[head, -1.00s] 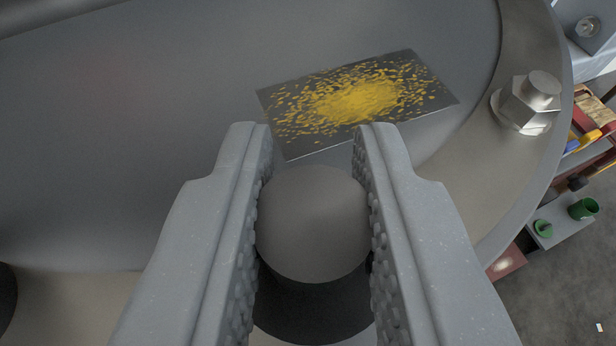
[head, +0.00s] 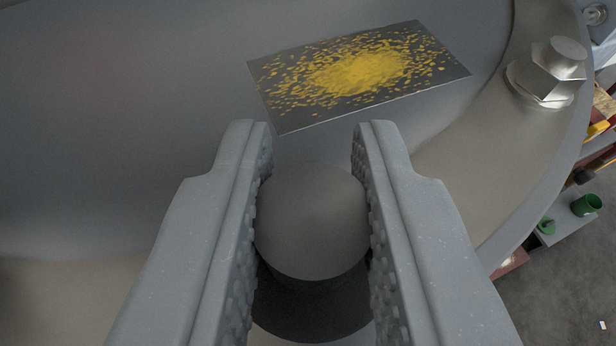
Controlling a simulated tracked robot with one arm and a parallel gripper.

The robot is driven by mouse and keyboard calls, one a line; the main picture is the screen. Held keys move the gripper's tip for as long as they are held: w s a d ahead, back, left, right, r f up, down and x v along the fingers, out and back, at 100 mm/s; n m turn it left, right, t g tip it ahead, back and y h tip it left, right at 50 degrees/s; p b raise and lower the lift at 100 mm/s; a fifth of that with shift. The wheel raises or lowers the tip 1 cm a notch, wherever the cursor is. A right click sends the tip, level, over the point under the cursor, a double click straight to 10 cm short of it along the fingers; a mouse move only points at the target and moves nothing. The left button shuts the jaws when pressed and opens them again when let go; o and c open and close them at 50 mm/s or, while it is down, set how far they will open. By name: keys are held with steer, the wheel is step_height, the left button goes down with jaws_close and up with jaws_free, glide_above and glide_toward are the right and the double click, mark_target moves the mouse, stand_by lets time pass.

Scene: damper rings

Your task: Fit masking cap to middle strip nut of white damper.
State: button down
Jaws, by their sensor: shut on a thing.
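My gripper (head: 315,130) is shut on a dark round cap (head: 312,225), with a textured finger pad on each side of it. The cap's grey flat top faces me, and its darker side shows below. In the upper right, a silver hex nut with a bolt end (head: 550,72) sits on the curved rim of a large pale grey round body (head: 130,130), apart from the gripper. I cannot tell whether this nut is the middle strip one. Whatever lies under the cap is hidden by the cap and fingers.
A dark rectangular plate with yellow speckles (head: 360,72) lies on the grey body just beyond the fingertips. Beyond the rim at the right, lower down, are shelves with a green cup (head: 586,204) and the floor (head: 565,295).

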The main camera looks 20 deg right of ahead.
steer(key=shift+f, duration=0.15)
steer(key=c, duration=1.2)
jaws_free()
steer(key=shift+s, duration=0.1)
steer(key=shift+b+v, duration=0.95)
steer(key=shift+v, duration=5.85)
steer(key=shift+f, duration=0.15)
